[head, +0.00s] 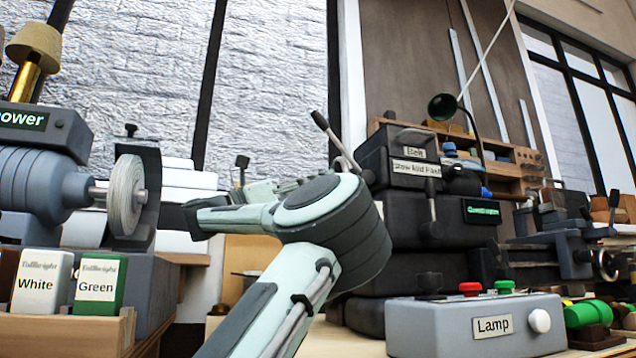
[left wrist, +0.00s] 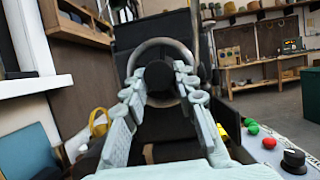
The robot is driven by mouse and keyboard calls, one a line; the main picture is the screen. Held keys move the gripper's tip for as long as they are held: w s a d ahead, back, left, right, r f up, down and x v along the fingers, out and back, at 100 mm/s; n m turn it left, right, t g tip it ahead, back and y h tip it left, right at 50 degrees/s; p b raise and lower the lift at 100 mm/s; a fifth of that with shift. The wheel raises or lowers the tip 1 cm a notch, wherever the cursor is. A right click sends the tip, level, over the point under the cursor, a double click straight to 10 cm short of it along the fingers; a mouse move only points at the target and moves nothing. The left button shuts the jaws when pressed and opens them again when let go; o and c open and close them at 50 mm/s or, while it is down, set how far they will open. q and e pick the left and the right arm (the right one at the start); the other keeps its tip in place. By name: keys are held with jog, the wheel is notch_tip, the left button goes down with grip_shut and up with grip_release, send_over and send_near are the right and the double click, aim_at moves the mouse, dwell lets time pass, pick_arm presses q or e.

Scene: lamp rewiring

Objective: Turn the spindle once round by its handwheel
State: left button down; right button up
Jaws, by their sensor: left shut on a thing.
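In the left wrist view the handwheel is a grey metal ring (left wrist: 158,42) with a round black hub at its centre, mounted in front of a dark housing. My left gripper (left wrist: 160,76) has its pale green fingers on either side of the hub and is shut on the handwheel. The lower part of the ring is partly hidden by the fingers. In the head view my arm crosses the middle, and I cannot make out the handwheel there. The dark headstock (head: 376,256), with belt and speed labels, stands behind my arm. My right gripper is not in view.
A grey lamp control box (head: 430,330) with red and green buttons stands at the front right, close to my arm. At the left are a grinding wheel (head: 126,195) and white and green boxes (head: 98,283). A thin-armed lamp (head: 443,106) rises behind the headstock.

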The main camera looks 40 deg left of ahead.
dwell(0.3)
pick_arm(q)
jog(key=c, duration=1.2)
grip_release()
jog(key=shift+v, duration=3.8)
